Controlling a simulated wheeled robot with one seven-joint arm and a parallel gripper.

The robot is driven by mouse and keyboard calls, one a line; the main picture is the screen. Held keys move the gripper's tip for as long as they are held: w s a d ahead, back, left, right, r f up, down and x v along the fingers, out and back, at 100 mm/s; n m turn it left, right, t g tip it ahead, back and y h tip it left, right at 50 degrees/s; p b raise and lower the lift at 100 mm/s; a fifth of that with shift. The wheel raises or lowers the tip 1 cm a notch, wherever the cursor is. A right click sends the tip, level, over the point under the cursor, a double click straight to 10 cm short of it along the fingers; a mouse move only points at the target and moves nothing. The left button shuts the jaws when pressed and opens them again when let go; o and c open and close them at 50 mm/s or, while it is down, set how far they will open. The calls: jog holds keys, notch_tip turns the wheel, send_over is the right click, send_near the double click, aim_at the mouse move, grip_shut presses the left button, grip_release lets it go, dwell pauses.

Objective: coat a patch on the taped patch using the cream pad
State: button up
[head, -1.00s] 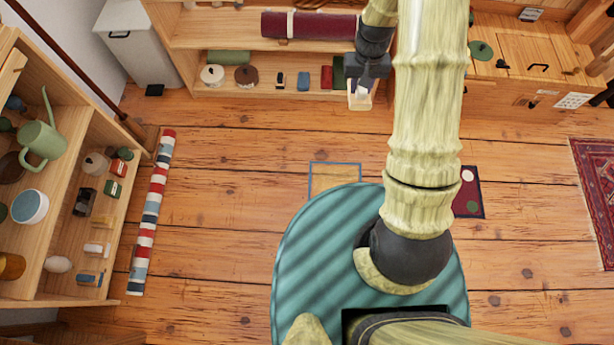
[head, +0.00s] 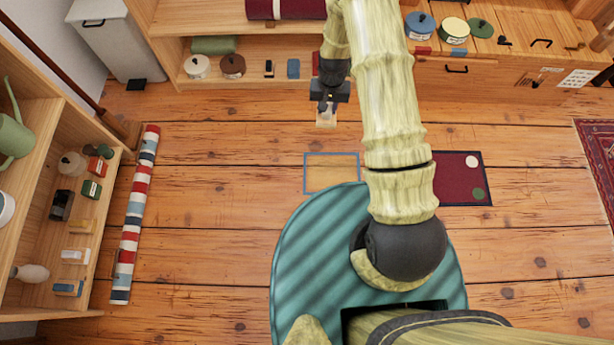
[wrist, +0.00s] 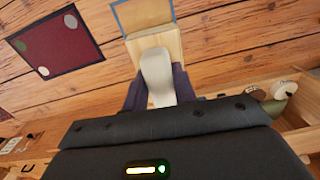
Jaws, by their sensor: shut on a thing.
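The taped patch (head: 332,174) is a blue-taped rectangle on the wooden floor, just in front of my base. Its far part also shows at the top of the wrist view (wrist: 146,12). My gripper (head: 328,104) is above the floor, beyond the patch and a little left of its middle. It is shut on the cream pad (wrist: 155,78), whose pale grip sits between the dark fingers above a light wooden-looking block. The pad also shows below the fingers in the head view (head: 326,118). The pad appears apart from the patch.
A striped roll (head: 134,215) lies at the left by a low shelf (head: 95,225). Another shelf (head: 170,55) and a wooden cabinet (head: 480,90) stand at the back. The floor around the patch is clear.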

jog(key=s+a+f+b, duration=0.2)
jog(key=f+b, duration=0.3)
jog(key=f, duration=0.7)
jog(key=s+a+f+m+b, duration=0.1)
jog(key=f+b, duration=0.4)
jog(key=f, duration=0.7)
jog(key=s+a+f+m+b, duration=0.1)
jog(key=s+a+f+b, duration=0.2)
jog(key=f, duration=0.9)
jog(key=b, duration=0.2)
jog(key=shift+a+b, duration=0.3)
jog(key=shift+f, duration=0.1)
